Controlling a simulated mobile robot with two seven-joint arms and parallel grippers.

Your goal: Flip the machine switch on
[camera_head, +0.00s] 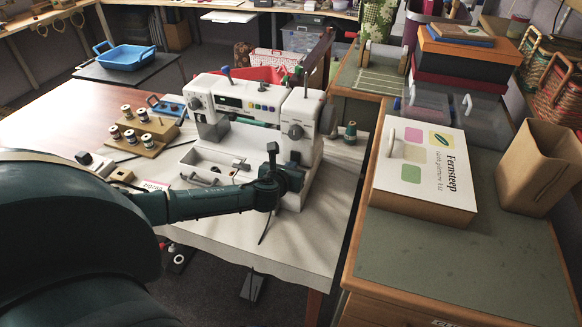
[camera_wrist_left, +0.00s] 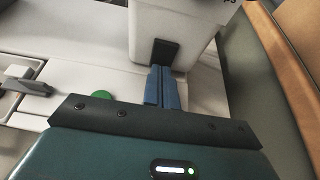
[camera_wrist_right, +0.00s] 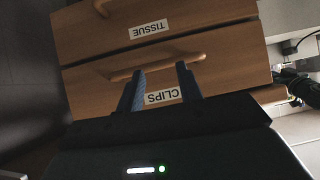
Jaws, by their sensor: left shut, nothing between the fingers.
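The white sewing machine (camera_head: 302,112) stands on the cloth-covered table. My left gripper (camera_head: 288,180) is at the lower right end of the machine, in front of its column. In the left wrist view, the left gripper (camera_wrist_left: 162,88) has its blue fingers shut together with nothing between them. Their tips are at the lower edge of a dark switch (camera_wrist_left: 166,50) on the white machine body; I cannot tell whether they touch it. The switch is hidden behind my gripper in the head view. My right gripper (camera_wrist_right: 160,90) is open and empty in front of wooden drawers.
Thread spools on a wooden rack (camera_head: 140,143) stand left of the machine. A white-lidded box (camera_head: 425,165) lies on the green-topped cabinet (camera_head: 450,265) at right. The drawer labelled CLIPS (camera_wrist_right: 220,65) faces my right gripper.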

